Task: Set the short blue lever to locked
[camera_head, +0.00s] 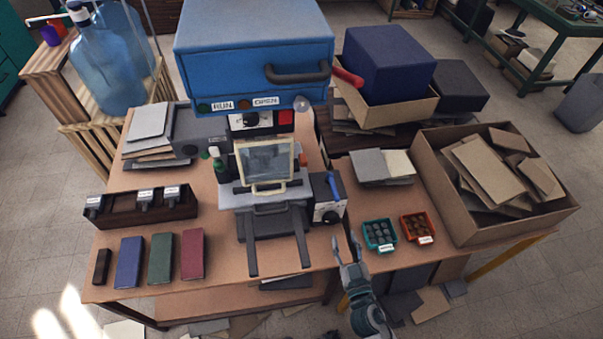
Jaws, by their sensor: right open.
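The short blue lever (333,185) stands up, slightly tilted, on the dark control box (322,208) at the right side of the machine. A white dial plate with a black knob (329,216) is on the front of that box. I cannot read the marks, so I cannot tell whether the lever is locked. My right gripper (346,243) is open and empty, in front of the box and below and to the right of the lever, apart from it. My left gripper is not in view.
The blue press head (253,50) has a dark handle and a red-tipped lever (347,77). Green (380,235) and orange (417,228) trays lie right of my gripper. A large cardboard box (440,190) stands farther right. Colored books (160,258) lie at the front left.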

